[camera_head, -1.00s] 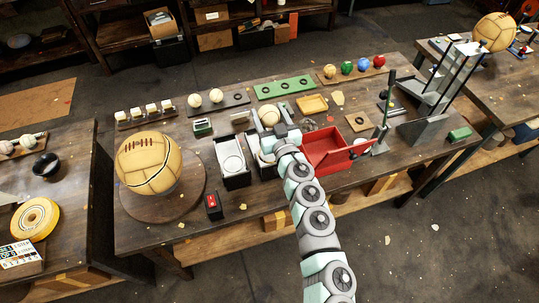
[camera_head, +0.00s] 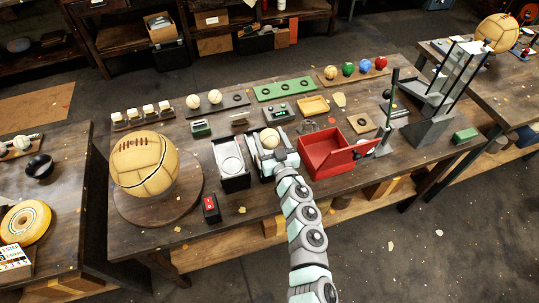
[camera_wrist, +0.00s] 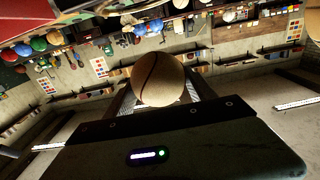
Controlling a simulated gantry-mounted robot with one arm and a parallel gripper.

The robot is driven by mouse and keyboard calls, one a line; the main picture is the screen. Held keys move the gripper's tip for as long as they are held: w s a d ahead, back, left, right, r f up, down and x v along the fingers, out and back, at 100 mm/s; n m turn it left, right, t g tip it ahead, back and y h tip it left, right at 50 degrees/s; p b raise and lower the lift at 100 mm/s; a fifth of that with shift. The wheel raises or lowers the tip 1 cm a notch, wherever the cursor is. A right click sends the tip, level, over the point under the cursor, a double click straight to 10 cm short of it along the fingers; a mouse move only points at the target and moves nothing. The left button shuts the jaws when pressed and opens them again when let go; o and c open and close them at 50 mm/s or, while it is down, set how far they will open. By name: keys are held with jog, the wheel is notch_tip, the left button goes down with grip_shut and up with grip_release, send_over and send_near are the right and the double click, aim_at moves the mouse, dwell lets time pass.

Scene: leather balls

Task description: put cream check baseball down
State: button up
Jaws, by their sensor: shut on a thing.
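The cream ball (camera_head: 269,139) is at the end of my arm, above the second of two black-framed holders (camera_head: 256,162) in the middle of the table. My gripper (camera_head: 271,148) is shut on it. In the wrist view the cream ball (camera_wrist: 158,79) sits between the two fingers, with a dark curved seam across it. Its check pattern is too small to tell. The arm and ball cover much of the holder beneath, so I cannot tell whether the ball touches it.
A black holder with a white round pad (camera_head: 231,162) stands left of the gripper. An open red box (camera_head: 330,152) stands close on the right. A scale-like device (camera_head: 279,113) is behind. A large ball (camera_head: 144,164) rests on a round board (camera_head: 190,200) at left.

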aim_at(270, 149)
notch_tip(270, 149, down, 8)
jog(key=shift+r+b, duration=0.25)
jog(key=shift+b, duration=0.5)
jog(key=o, duration=1.7)
jog(key=shift+f, duration=0.15)
